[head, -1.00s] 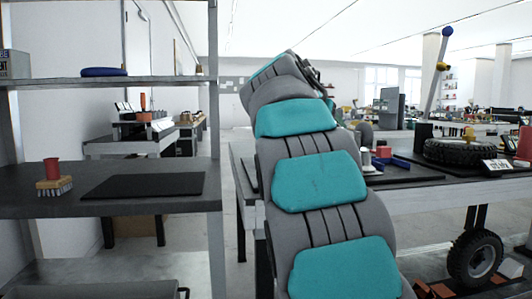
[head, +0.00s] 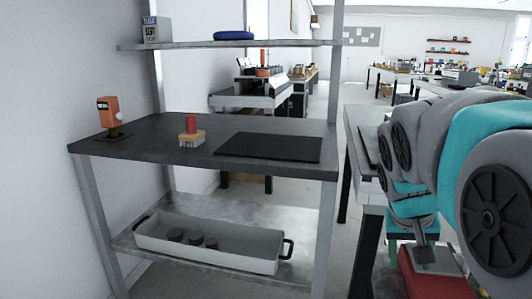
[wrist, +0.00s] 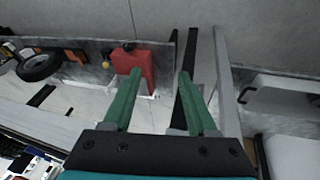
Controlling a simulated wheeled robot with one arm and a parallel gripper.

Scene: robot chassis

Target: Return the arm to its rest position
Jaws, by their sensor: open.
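My grey and teal arm is folded at the right edge of the head view, with a large round joint close to the camera. In the wrist view my gripper (wrist: 158,74) is open, its two green fingers wide apart with nothing held between them. It points down toward the floor and the lower level of the furniture.
A shelf unit with a dark top (head: 165,148) stands at left, bearing a red-topped brush (head: 191,133), an orange device (head: 109,115) and a black mat (head: 270,147). A grey bin (head: 207,244) sits below. A red box (wrist: 132,70) lies beyond the left finger.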

